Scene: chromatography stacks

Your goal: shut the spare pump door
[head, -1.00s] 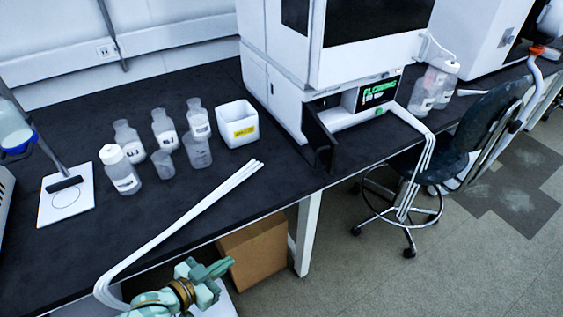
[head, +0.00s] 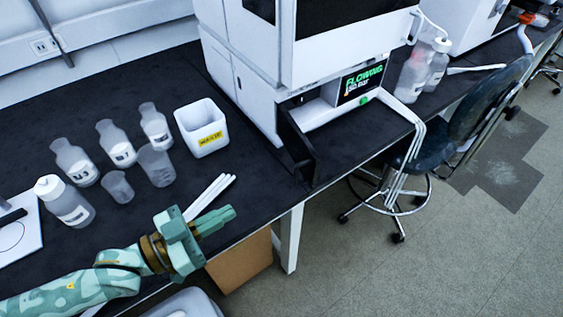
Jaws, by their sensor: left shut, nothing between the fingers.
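A low white pump unit (head: 317,112) sits at the bottom of the white instrument stack on the black bench. Its lit display (head: 362,82) reads "FLOWING" in green. A dark door (head: 297,146) stands swung open at the unit's left front, jutting toward the bench's front edge. I cannot read a label that marks this pump as the spare. My left gripper (head: 232,214) is shut and empty. It is near the bench's front edge, left of the door and apart from it. My right gripper is not in view.
A white waste bin (head: 202,131) stands left of the stack, with several bottles and beakers farther left. White tubes (head: 211,194) lie just behind my left gripper. A cardboard box (head: 240,262) is under the bench. A dark stool (head: 480,115) stands at the right.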

